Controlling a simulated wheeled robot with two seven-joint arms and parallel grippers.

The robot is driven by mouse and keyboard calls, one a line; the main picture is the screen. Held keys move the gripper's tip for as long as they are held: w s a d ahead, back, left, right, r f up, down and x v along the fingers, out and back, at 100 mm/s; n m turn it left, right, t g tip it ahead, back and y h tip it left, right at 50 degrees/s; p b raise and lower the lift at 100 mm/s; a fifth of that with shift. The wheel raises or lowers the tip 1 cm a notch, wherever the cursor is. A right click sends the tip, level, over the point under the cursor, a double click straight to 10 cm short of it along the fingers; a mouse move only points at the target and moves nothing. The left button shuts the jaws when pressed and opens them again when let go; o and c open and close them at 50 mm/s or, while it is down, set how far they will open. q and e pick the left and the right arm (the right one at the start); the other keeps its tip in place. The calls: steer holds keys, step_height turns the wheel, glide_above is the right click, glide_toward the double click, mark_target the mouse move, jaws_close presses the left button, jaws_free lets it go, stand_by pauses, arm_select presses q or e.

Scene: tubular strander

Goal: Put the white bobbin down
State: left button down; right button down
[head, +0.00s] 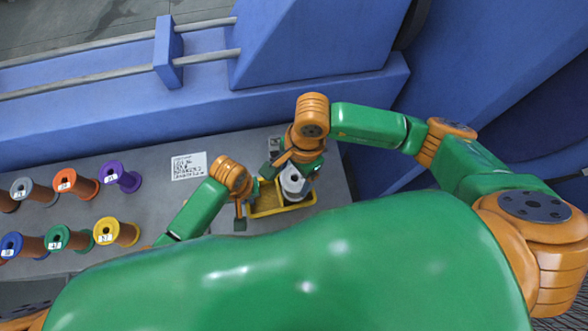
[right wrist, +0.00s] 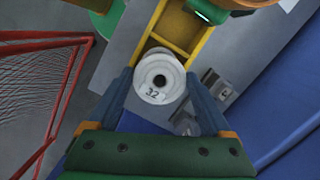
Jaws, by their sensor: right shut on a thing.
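The white bobbin (head: 292,184), marked 32 in the right wrist view (right wrist: 160,92), is between the fingers of my right gripper (head: 293,168). That gripper is shut on it. The bobbin overlaps the right part of a yellow crate (head: 287,210); I cannot tell whether it touches the crate or hangs above it. The crate also shows behind the bobbin in the right wrist view (right wrist: 182,49). My left gripper (head: 249,205) is at the left side of the crate. Its fingers are partly hidden, so I cannot tell whether it is open or shut.
A blue machine frame (head: 120,100) borders the table's back.

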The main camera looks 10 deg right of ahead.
steer(key=shift+f, duration=1.65)
steer(key=shift+f, duration=0.1)
jaws_free()
step_height(320, 180, up, 12)
steer(key=d, duration=0.1)
steer(key=shift+w+d, duration=0.35)
steer(key=shift+w, duration=0.05)
arm_select(q)
steer(key=c, duration=1)
jaws_free()
